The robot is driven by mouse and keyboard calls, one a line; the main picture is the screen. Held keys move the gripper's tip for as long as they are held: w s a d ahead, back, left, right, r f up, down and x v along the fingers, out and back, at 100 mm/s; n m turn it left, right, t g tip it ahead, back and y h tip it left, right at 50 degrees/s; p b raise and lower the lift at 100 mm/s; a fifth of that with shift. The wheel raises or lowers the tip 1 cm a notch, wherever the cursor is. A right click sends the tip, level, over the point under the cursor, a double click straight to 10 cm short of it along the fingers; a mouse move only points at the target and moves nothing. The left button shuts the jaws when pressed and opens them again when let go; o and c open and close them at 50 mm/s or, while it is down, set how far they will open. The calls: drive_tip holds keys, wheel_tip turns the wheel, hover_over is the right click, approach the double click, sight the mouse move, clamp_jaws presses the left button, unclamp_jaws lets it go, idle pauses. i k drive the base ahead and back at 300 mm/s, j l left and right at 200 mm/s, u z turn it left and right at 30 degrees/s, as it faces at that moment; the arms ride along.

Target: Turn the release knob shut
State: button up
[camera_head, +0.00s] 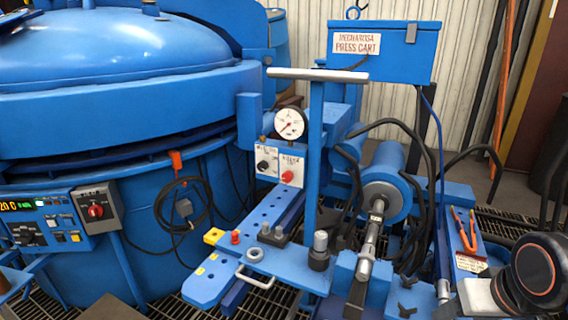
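A small white control panel (279,165) is fixed to the blue press cart, below a round white pressure gauge (290,123) with a red needle. The panel carries a black knob (262,166) on the left and a red knob (287,177) on the right. Their labels are too small to read surely, so I cannot tell which is the release knob or whether it is open. My gripper does not show in this view.
A blue post with a grey crossbar (318,74) rises just right of the panel. Black hoses (405,130) loop around the cylinder (385,190) further right. The blue furnace (110,100) fills the left. Orange-handled pliers (464,230) lie at the right.

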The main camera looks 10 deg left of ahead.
sight(288, 176)
drive_tip(key=k+j, duration=0.1)
drive_tip(key=j, duration=0.3)
drive_tip(key=k+j, duration=0.1)
drive_tip(key=j, duration=0.3)
drive_tip(key=k+j, duration=0.15)
drive_tip(key=j, duration=0.25)
drive_tip(key=k+j, duration=0.1)
drive_tip(key=j, duration=0.3)
